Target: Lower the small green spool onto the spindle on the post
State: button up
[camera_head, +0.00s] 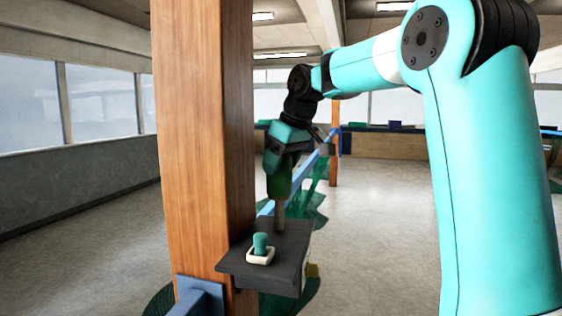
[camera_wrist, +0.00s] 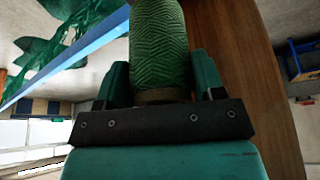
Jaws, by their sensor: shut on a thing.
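The small green spool (camera_head: 279,183) hangs upright below my gripper (camera_head: 283,158) in the head view. In the wrist view the spool (camera_wrist: 160,45), with a zigzag thread pattern, stands between the two teal fingers of my gripper (camera_wrist: 160,88), which is shut on it. The brown spindle (camera_head: 280,217) rises from a dark grey shelf (camera_head: 290,252) on the wooden post (camera_head: 205,130). The spool's lower end meets the visible top of the spindle in the head view. I cannot tell whether the spindle tip is inside it. The wrist view does not show the spindle.
A small white tray (camera_head: 260,257) with a teal piece (camera_head: 260,243) in it sits at the shelf's front. A blue rail (camera_head: 307,176) and green netting (camera_head: 312,196) lie behind. The post is close on the left. Open floor (camera_head: 380,220) lies to the right.

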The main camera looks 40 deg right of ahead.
jog(key=shift+f+b, duration=3.1)
jog(key=shift+f, duration=0.65)
jog(key=o, duration=1)
jog(key=shift+o, duration=0.2)
jog(key=p+v, duration=0.7)
jog(key=v, duration=1)
jog(key=shift+r, duration=0.2)
